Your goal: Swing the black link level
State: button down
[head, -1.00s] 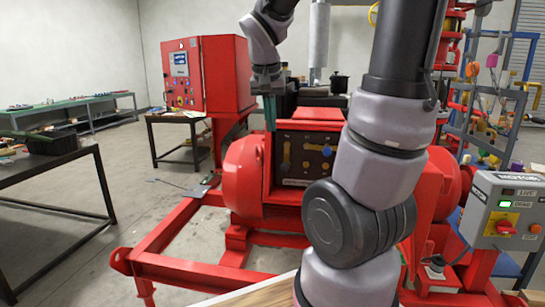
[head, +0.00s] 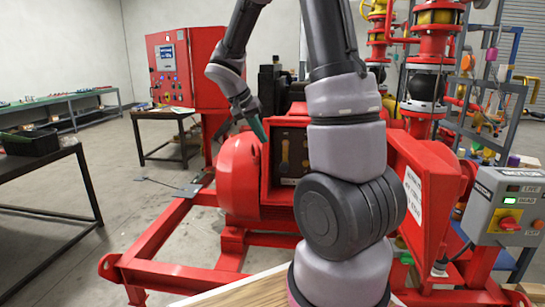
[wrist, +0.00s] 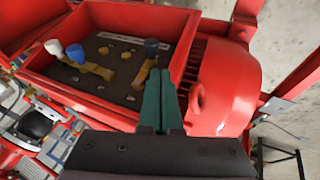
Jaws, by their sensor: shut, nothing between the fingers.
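The open red terminal box (wrist: 112,12) holds a dark plate with brass links and studs. The black link's black knob (wrist: 151,46) is at the right part of the plate in the wrist view. Its brass strip (wrist: 142,75) slants down the picture from the knob, partly behind my fingers. A blue knob (wrist: 75,52) and a white knob (wrist: 52,46) stand at the left. My gripper (wrist: 160,73) is shut and empty, its green fingertips just below the black knob; contact cannot be told. In the head view my gripper (head: 260,131) tilts at the box's left edge.
A rounded red motor housing (wrist: 228,85) sits right beside the box in the wrist view. The red skid frame (head: 150,250) surrounds it below. A grey motor control box (head: 507,205) stands at the right. Open floor lies left of the skid.

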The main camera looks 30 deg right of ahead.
aim_at(283, 165)
jog(key=x, duration=1)
jog(key=shift+s+d+f+g+h, duration=0.15)
jog(key=shift+f+g+h, duration=0.2)
jog(key=shift+h, duration=0.35)
jog(key=h, duration=0.1)
jog(key=g+h, duration=0.1)
jog(key=d+n+g+h, duration=0.1)
jog(key=shift+s+f, duration=0.3)
jog(key=shift+s, duration=0.1)
jog(key=shift+s+d+f+n+g+h, duration=0.15)
jog(key=shift+d+g+h, duration=0.1)
jog(key=shift+h, duration=0.35)
jog(key=shift+s+d+r+n+g+h, duration=0.1)
jog(key=shift+s+d+n+g+h, duration=0.15)
jog(key=shift+h, duration=0.35)
jog(key=shift+s+d+n+g+h, duration=0.2)
jog(key=shift+d+g+h, duration=0.2)
jog(key=shift+h, duration=0.55)
jog(key=shift+s+d+n+g+h, duration=0.25)
jog(key=shift+d+h, duration=0.15)
jog(key=shift+h, duration=0.55)
